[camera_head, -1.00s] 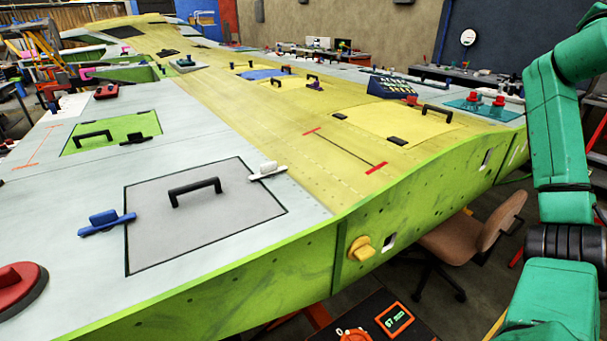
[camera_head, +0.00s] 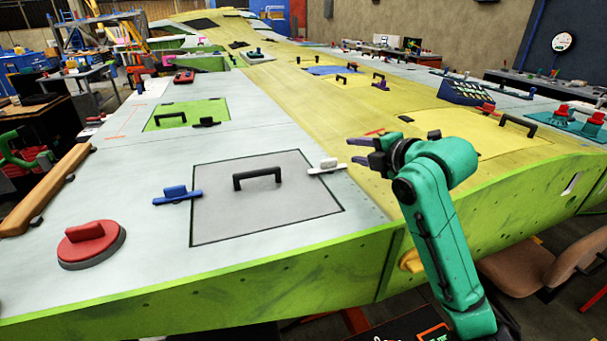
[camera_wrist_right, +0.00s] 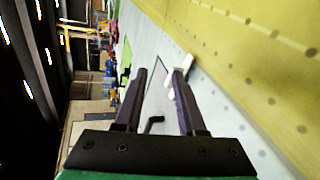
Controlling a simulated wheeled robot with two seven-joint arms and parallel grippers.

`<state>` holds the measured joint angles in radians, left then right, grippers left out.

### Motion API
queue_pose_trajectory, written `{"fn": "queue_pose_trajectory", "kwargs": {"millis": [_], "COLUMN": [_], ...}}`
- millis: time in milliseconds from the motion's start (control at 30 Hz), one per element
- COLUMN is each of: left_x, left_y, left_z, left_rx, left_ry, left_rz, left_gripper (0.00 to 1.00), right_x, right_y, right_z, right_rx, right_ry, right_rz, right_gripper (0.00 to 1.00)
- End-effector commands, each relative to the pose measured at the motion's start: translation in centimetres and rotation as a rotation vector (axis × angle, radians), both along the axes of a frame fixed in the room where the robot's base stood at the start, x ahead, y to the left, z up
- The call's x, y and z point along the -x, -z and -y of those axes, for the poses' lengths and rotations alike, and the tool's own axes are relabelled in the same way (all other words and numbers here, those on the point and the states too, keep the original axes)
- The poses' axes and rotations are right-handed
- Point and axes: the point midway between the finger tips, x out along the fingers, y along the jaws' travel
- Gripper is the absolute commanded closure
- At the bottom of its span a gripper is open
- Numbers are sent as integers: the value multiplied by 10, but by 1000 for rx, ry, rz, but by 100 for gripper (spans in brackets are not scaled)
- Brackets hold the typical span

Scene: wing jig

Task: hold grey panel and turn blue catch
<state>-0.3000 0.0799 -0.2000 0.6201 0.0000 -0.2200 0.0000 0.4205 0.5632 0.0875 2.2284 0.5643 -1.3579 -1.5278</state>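The grey panel (camera_head: 270,209) lies flat in the wing's surface, with a black bar handle (camera_head: 257,178) standing on it. The blue catch (camera_head: 177,194) sits across the panel's left edge. A white catch (camera_head: 327,167) sits at its right edge. My right gripper (camera_head: 358,151) is open and empty, above the wing to the right of the white catch, with its fingers pointing left. In the right wrist view, the grey panel (camera_wrist_right: 157,98), its handle (camera_wrist_right: 152,124) and the white catch (camera_wrist_right: 174,86) show between and beside the open fingers. My left gripper is in neither view.
A red round knob (camera_head: 91,243) lies near the wing's left front. A green panel (camera_head: 186,114) with a handle lies farther back. A yellow knob (camera_head: 411,261) is on the wing's front side, partly behind my arm.

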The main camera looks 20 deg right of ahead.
Motion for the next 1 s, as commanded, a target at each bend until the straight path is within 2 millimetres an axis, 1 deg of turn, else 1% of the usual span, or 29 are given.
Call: {"fn": "queue_pose_trajectory", "kwargs": {"millis": [33, 67, 100, 200, 233, 300, 333, 400, 467, 567, 800, 900, 1000], "left_x": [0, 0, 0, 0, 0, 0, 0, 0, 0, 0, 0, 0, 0], "left_y": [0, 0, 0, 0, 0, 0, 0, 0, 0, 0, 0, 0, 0], "left_z": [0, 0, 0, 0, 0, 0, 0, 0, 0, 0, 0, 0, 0], "left_rx": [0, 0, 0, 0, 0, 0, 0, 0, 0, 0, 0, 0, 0], "left_ry": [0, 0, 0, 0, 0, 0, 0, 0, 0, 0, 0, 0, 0], "left_rz": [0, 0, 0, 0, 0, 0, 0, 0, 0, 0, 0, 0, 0], "left_gripper": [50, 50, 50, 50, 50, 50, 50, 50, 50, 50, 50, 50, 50], "right_x": [5, 9, 16, 31, 34, 40, 41, 39, 33, 17, -30, -44, -52], "right_y": [3, 5, 6, 6, 6, 6, 6, 8, 10, 17, 36, 42, 45], "right_z": [-35, -55, -78, -121, -130, -143, -146, -151, -154, -164, -192, -200, -205], "right_rx": [-50, -79, -111, -171, -182, -199, -203, -208, -210, -210, -208, -206, -205], "right_ry": [-81, -126, -183, -291, -312, -347, -355, -362, -360, -361, -359, -358, -357], "right_rz": [-11, -20, -31, -55, -60, -69, -70, -73, -74, -75, -73, -73, -72], "right_gripper": [61, 61, 61, 61, 61, 61, 61, 61, 61, 61, 61, 61, 61]}}
